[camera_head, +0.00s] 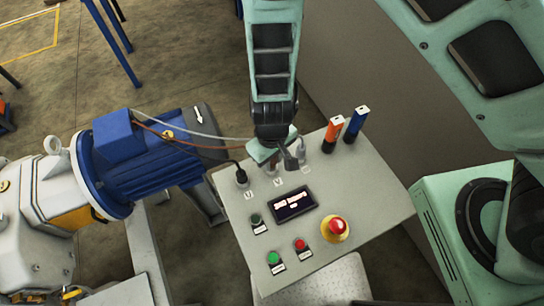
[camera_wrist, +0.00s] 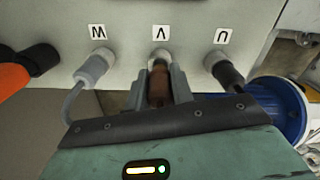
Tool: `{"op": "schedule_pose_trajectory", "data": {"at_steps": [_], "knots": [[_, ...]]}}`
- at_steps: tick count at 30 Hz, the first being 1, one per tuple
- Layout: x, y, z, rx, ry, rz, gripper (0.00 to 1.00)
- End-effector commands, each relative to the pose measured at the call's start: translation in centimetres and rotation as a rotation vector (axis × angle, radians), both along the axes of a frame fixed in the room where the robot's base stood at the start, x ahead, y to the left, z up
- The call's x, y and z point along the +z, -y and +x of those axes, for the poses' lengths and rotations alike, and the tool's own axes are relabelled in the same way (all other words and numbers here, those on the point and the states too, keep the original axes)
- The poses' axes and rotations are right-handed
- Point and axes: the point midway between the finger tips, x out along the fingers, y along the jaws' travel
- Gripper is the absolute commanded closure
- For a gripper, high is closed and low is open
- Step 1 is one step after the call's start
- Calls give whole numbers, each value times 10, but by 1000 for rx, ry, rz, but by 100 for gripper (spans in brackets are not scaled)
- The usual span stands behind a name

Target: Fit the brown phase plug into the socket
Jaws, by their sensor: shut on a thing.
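The brown plug (camera_wrist: 158,88) is between the two grey fingers of my gripper (camera_wrist: 159,92) in the wrist view. My gripper is shut on it. The plug's front end is at the V socket (camera_wrist: 158,62), in line with it, between the other two plugs. I cannot tell how deep it sits. In the head view my gripper (camera_head: 272,160) is at the far edge of the control panel (camera_head: 372,193) and largely hides the plug and socket. A brown cable (camera_head: 165,132) runs from the blue motor towards it.
A black plug (camera_wrist: 228,75) sits at U and a grey plug (camera_wrist: 92,70) at W, close on either side of my fingers. Orange (camera_head: 332,134) and blue (camera_head: 356,124) plugs stand on the panel. A red stop button (camera_head: 337,226) is nearer. The blue motor (camera_head: 150,160) is left.

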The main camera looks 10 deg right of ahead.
Motion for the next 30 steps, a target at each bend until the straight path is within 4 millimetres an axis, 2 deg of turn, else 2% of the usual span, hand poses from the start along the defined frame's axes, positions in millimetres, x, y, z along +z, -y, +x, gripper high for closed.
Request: {"op": "schedule_pose_trajectory", "data": {"at_steps": [13, 14, 15, 16, 25, 30], "knots": [[-11, 0, 0, -1, 0, 0, 99], [-11, 0, 0, -1, 0, 0, 71], [-11, 0, 0, -1, 0, 0, 60], [-11, 0, 0, 0, 0, 0, 55], [-9, 0, 0, 0, 0, 0, 55], [9, 0, 0, 0, 1, 1, 55]]}}
